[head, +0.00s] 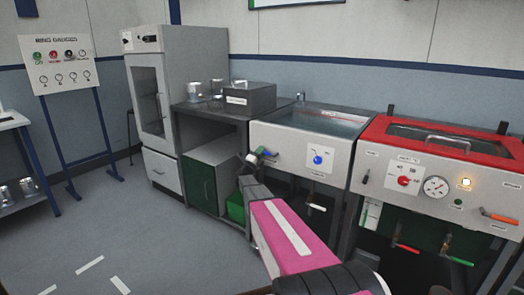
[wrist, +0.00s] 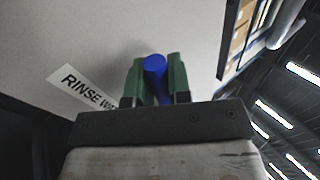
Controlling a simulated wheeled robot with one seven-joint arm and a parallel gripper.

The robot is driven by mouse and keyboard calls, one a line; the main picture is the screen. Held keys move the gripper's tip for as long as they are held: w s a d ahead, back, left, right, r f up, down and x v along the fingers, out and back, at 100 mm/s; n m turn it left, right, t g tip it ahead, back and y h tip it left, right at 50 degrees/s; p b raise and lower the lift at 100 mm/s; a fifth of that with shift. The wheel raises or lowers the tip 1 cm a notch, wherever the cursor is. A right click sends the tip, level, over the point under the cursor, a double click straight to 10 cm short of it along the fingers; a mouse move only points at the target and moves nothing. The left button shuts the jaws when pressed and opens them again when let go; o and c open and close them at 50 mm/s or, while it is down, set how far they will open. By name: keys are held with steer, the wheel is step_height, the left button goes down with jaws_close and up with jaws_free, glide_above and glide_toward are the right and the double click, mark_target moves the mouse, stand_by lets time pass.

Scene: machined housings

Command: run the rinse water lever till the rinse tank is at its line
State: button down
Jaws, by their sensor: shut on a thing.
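The rinse tank (head: 285,142) is the pale open-topped basin in the middle of the head view, with water (head: 325,121) showing inside. I cannot make out its line. The blue rinse water lever (head: 261,150) is at the left of the tank's front. My gripper (head: 256,157) is at this lever. In the wrist view, the green fingers of my gripper (wrist: 154,82) are shut on the blue lever (wrist: 155,65), one on each side. A partly hidden label (wrist: 80,90) beside it reads "RINSE WA". The lever's base is hidden by the fingers.
A blue knob (head: 317,158) sits on the tank's front panel. A red-topped heated unit (head: 440,135) with a gauge and levers stands to the right. The floor at left is clear.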

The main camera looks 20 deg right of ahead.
steer(key=shift+f+n+t+y, duration=0.3)
steer(key=shift+f+n+t, duration=0.15)
steer(key=shift+n+t, duration=0.5)
steer(key=shift+n, duration=0.25)
steer(key=c, duration=1.1)
jaws_free()
steer(key=shift+o, duration=0.2)
steer(key=v, duration=1.1)
steer(key=shift+r, duration=0.1)
